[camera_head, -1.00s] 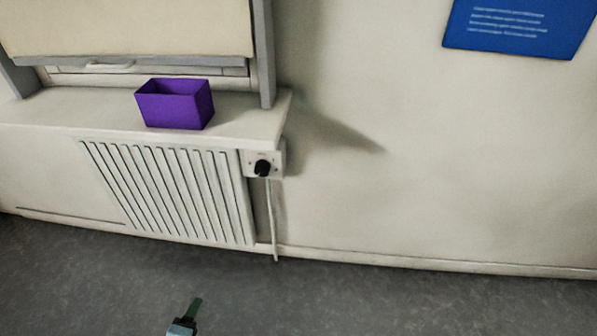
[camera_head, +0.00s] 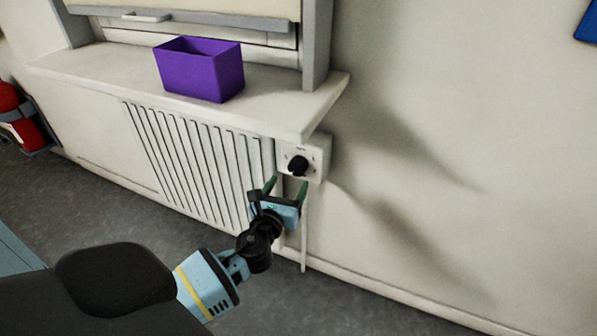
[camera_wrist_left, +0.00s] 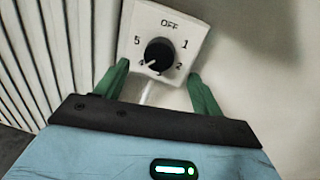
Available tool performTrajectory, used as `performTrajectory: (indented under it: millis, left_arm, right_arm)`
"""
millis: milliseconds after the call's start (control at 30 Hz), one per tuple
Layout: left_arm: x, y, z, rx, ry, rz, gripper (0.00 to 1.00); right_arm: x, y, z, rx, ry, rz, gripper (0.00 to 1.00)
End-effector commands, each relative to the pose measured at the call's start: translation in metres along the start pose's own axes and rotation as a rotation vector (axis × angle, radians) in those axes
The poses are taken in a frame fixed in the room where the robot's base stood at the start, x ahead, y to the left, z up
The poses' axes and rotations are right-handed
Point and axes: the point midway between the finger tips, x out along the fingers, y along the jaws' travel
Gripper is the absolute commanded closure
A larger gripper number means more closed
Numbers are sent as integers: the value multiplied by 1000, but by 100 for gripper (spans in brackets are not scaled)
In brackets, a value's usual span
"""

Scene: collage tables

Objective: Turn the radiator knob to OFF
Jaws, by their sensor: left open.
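The radiator knob (camera_head: 298,165) is a round black dial on a white square plate (camera_head: 318,158) at the radiator's right end. In the left wrist view the knob (camera_wrist_left: 158,54) has OFF above it and numbers around it. Its white mark points down and left, towards the 4. My left gripper (camera_head: 287,184) is open and empty, just below and in front of the knob. In the left wrist view its green fingertips (camera_wrist_left: 158,70) lie on either side of the knob's lower part, apart from it. My right gripper is not in view.
The white ribbed radiator (camera_head: 190,160) is left of the plate. A ledge (camera_head: 290,110) juts out above, with a purple box (camera_head: 200,70) on it. A white pipe (camera_head: 304,235) runs down below the plate. A red fire extinguisher (camera_head: 22,120) stands far left.

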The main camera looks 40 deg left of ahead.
Motion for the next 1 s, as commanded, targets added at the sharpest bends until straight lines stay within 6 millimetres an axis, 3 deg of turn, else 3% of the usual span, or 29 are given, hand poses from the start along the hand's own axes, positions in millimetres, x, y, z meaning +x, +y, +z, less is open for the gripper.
performTrajectory:
  millis: [200,400,800,1000]
  left_arm:
    - [34,0,0,-2,-1,1,32]
    - [55,0,-1,-1,-1,1,32]
    - [63,0,0,-2,0,0,32]
    - [63,0,0,-2,0,0,55]
  right_arm:
    - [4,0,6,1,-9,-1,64]
    - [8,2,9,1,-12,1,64]
    - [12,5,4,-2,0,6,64]
    - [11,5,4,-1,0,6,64]
